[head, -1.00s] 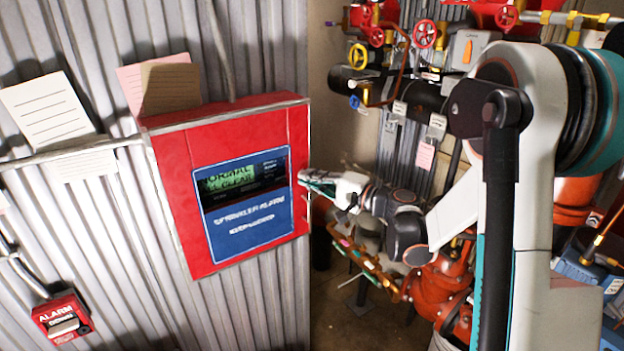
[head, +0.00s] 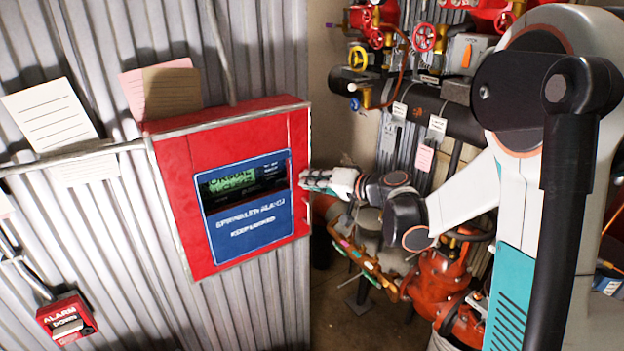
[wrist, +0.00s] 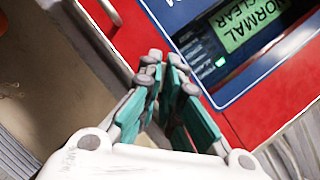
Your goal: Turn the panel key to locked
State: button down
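The red alarm panel (head: 170,200) hangs on the corrugated wall, with a blue face (head: 250,228) and a green display (head: 228,184) above the lettering. In the wrist view the display (wrist: 246,28) reads "NORMAL CLEAR", turned over, with a small green light near it. My gripper (head: 306,180) is at the panel's right edge. In the wrist view, its teal-padded fingers (wrist: 165,66) are close together over the panel's red border. The panel key does not show; the fingers may hide it. I cannot tell whether they hold anything.
A red alarm box (head: 66,319) is low on the wall at left. Paper notes (head: 50,112) are above and beside the panel. Red and yellow valves (head: 424,37) and pipes crowd the right, with hanging tags (head: 425,158). Orange-red pipework (head: 440,280) stands below my arm.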

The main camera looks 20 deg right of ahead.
jog(key=shift+a+r+n+t+h, duration=0.1)
jog(key=shift+a+n+t+h, duration=0.05)
jog(key=shift+n+h, duration=1.3)
jog(key=shift+a+n+t+h, duration=0.15)
jog(key=shift+n+h, duration=0.7)
jog(key=shift+n, duration=1.1)
jog(key=c, duration=1.8)
grip_release()
jog(key=shift+d, duration=0.1)
jog(key=shift+s, duration=0.1)
jog(key=v, duration=0.7)
jog(key=shift+s, duration=0.15)
jog(key=shift+r, duration=0.1)
